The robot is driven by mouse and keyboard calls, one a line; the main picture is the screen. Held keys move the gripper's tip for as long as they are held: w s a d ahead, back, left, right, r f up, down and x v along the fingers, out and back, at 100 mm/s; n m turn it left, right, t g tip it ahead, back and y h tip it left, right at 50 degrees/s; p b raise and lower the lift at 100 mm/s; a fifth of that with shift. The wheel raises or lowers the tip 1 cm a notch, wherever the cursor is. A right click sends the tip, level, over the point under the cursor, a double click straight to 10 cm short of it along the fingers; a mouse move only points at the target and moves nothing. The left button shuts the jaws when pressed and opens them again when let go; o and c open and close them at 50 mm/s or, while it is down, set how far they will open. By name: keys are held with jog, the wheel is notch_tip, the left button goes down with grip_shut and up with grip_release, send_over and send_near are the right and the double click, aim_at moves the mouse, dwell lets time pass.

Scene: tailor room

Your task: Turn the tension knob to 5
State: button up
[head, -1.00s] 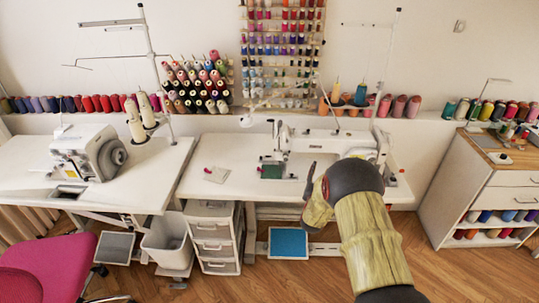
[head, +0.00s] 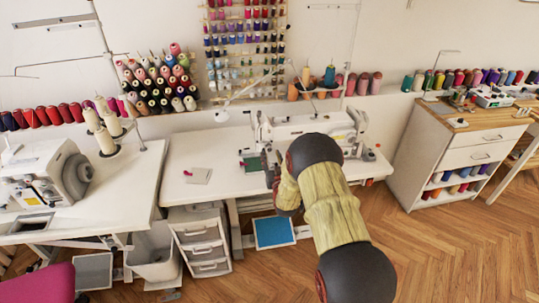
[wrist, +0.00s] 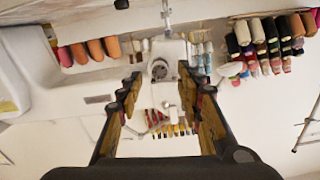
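A white sewing machine (head: 290,128) stands on the middle white table in the head view, partly covered by my arm. In the wrist view, a round dial with a dark centre (wrist: 160,69) sits on a white machine body, between and beyond my fingers. It may be the tension knob; its numbers are too small to read. My gripper (wrist: 159,80) is open, with its two fingers well apart and nothing between them. No contact with the dial shows. In the head view my gripper is mostly hidden behind my arm, near the sewing machine.
A second machine (head: 50,178) stands at the left. A white drawer cabinet (head: 445,155) stands at the right. Thread spools (head: 158,84) line the wall behind.

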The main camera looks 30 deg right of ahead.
aim_at(269, 149)
jog(key=shift+x, duration=1.25)
jog(key=shift+c, duration=1.1)
jog(key=c, duration=0.7)
grip_shut()
